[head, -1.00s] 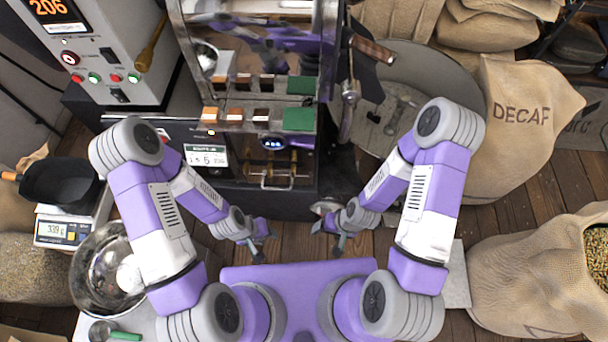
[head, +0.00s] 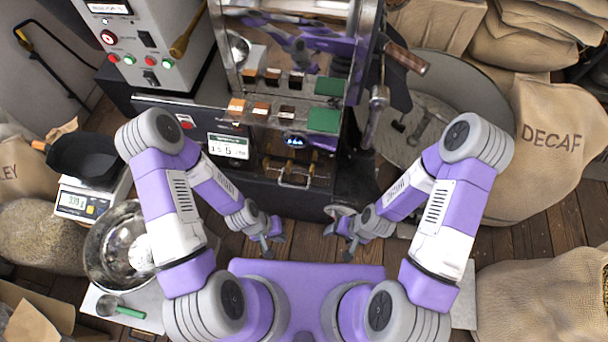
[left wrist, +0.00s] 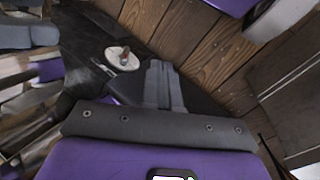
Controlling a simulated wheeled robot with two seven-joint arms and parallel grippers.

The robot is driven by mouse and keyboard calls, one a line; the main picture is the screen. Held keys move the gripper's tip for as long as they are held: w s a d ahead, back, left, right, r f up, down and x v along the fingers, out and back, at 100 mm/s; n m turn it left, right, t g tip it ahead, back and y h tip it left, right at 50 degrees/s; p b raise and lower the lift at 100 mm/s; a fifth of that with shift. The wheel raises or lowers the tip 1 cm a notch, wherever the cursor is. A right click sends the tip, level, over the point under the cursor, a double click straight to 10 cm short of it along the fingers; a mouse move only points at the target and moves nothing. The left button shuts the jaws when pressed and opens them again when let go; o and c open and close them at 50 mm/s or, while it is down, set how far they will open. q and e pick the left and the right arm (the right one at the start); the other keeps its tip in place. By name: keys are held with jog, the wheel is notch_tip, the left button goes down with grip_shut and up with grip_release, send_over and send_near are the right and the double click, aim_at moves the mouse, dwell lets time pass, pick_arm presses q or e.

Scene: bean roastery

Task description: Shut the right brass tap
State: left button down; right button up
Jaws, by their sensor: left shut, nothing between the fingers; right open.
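Two small brass taps show low on the front of the roasting machine in the head view. The right brass tap (head: 312,169) is small, and I cannot tell how its handle is turned. The left brass tap (head: 266,164) is beside it, with a metal bar handle between and below them. My left gripper (head: 274,246) is shut and empty, below the taps in the picture and apart from them. Its closed fingers (left wrist: 164,86) also show in the left wrist view, where no tap can be made out. My right gripper (head: 340,242) is open and empty, below and right of the taps.
The machine's shelf (head: 272,116) with sample blocks juts out above the taps. A round metal cooling tray (head: 465,85) is on the right. A steel bowl (head: 105,270) and a scale (head: 82,204) are at left. Wooden floor lies around the grippers.

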pick_arm(q)
jog(key=d+f+g+h, duration=0.1)
jog(key=d+f+h, duration=0.1)
jog(key=d+h, duration=0.2)
jog(key=n+t+h, duration=0.5)
jog(key=t, duration=0.7)
send_near(312, 170)
jog(key=s+a+f, duration=0.2)
jog(key=a, duration=0.2)
jog(key=shift+w+r+p, duration=0.1)
jog(key=shift+r+p, duration=0.1)
jog(key=shift+p, duration=0.25)
jog(key=b+x, duration=0.2)
jog(key=x, duration=0.8)
jog(key=shift+r, duration=0.2)
jog(key=shift+h, duration=0.3)
